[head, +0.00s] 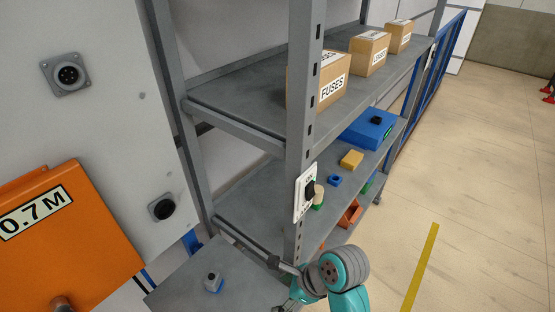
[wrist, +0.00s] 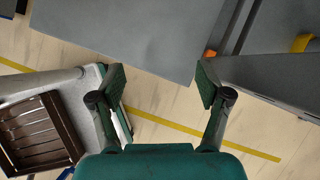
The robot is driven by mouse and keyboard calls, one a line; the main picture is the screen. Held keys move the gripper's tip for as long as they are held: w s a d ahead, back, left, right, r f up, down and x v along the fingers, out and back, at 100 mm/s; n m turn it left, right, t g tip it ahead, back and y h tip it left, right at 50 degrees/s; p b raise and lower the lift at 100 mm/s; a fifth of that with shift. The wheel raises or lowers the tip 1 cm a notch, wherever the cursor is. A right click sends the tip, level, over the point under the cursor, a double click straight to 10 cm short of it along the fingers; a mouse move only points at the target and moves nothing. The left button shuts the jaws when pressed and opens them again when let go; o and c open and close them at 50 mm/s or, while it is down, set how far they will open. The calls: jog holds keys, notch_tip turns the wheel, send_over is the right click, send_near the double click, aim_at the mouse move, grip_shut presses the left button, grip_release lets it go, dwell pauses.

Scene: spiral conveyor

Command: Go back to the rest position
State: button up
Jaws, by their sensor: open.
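My gripper shows in the wrist view (wrist: 158,85) with its two fingers spread wide apart and nothing between them. Beyond the fingers are a grey flat surface (wrist: 130,30) and the floor with a yellow line. In the head view my teal and grey arm is at the bottom centre, in front of the grey shelf rack (head: 300,140). The gripper end is partly cut off by the lower edge of the head view.
Boxes, one labelled FUSES (head: 330,88), stand on the upper shelf. A blue case (head: 368,130) and a yellow block (head: 351,159) are on the shelf below. A switch plate (head: 305,192) is on the rack post. An orange panel (head: 70,245) is left. Open floor (head: 480,180) lies right.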

jog(key=shift+s+f, duration=0.1)
jog(key=shift+f, duration=0.25)
jog(key=s+d+f+n+t+h, duration=0.2)
jog(key=s+d+f+n+t, duration=0.2)
jog(key=s+d, duration=0.25)
jog(key=s+d+f+n+t+h, duration=0.1)
jog(key=s+d+f+n+t, duration=0.35)
jog(key=s, duration=0.35)
jog(key=s+d+r+n+t+h, duration=0.1)
jog(key=s+d+r+n+t, duration=0.1)
jog(key=s+r+n, duration=0.4)
jog(key=s+d+r+n+t+h, duration=0.1)
jog(key=s+d+r+n+t, duration=0.1)
jog(key=s+r+n, duration=0.4)
jog(key=s+d+r, duration=0.1)
jog(key=s+r, duration=0.1)
jog(key=s, duration=0.2)
jog(key=shift+d+h, duration=0.4)
